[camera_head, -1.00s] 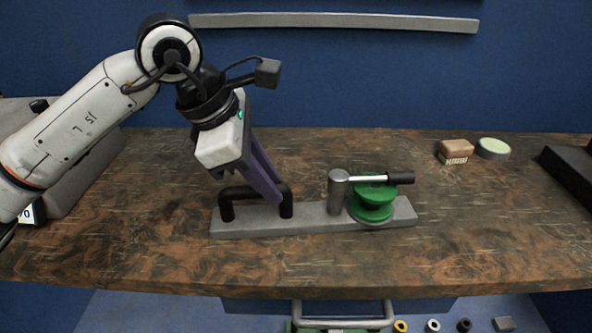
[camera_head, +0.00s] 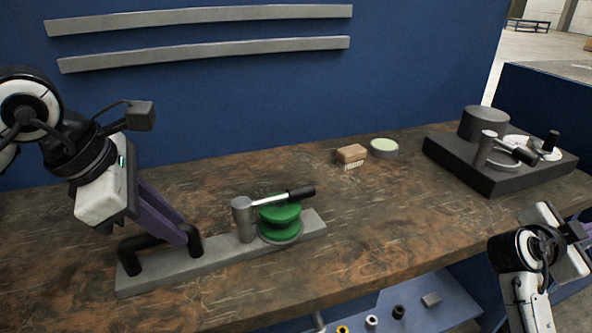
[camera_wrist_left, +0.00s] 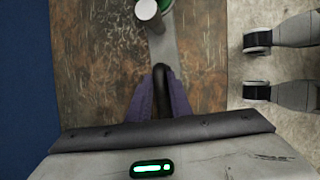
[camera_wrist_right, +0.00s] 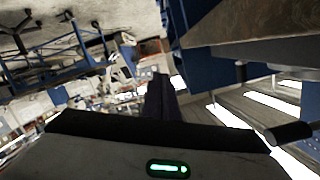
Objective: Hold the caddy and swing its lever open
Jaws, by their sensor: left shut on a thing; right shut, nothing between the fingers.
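The caddy (camera_head: 200,262) is a long grey bar on the brown bench. A black arched handle (camera_head: 137,246) stands at its left end. A grey post (camera_head: 243,219) carries the lever (camera_head: 268,200), a silver rod with a black grip (camera_head: 301,192). The lever lies across the top of a green spool (camera_head: 280,222). My left gripper (camera_head: 186,232) is shut on the black handle, which also shows between its purple fingers in the left wrist view (camera_wrist_left: 162,80). My right gripper (camera_head: 580,232) is shut and empty at the right edge, clear of the caddy. Its fingers show in the right wrist view (camera_wrist_right: 160,95).
A wooden brush (camera_head: 351,154) and a round tin with a pale green top (camera_head: 383,147) lie behind the caddy. A black platform (camera_head: 480,170) with a cylinder and levers stands at the back right. The bench right of the caddy is clear.

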